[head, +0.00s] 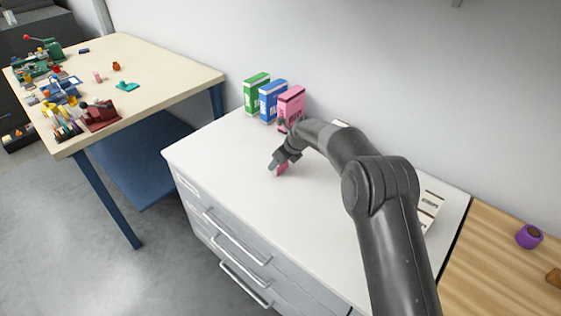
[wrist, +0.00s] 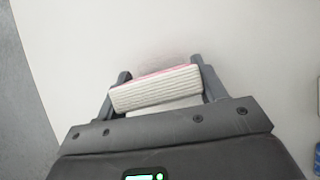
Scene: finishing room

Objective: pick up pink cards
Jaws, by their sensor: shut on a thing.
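The pink cards (wrist: 155,90) show in the wrist view as a pack seen on its white edge, with a thin pink face along the top. My gripper (wrist: 158,92) is shut on the pack, one finger at each end. In the head view, a small part of the pink cards (head: 281,169) shows below my gripper (head: 279,163), over the white cabinet top. I cannot tell whether the pack touches the surface.
Green (head: 256,93), blue (head: 272,99) and pink (head: 291,106) boxes stand at the back of the white cabinet top (head: 230,160). A cluttered cream table (head: 150,75) is at left. A wooden surface (head: 490,270) holds a purple object (head: 529,236) at right.

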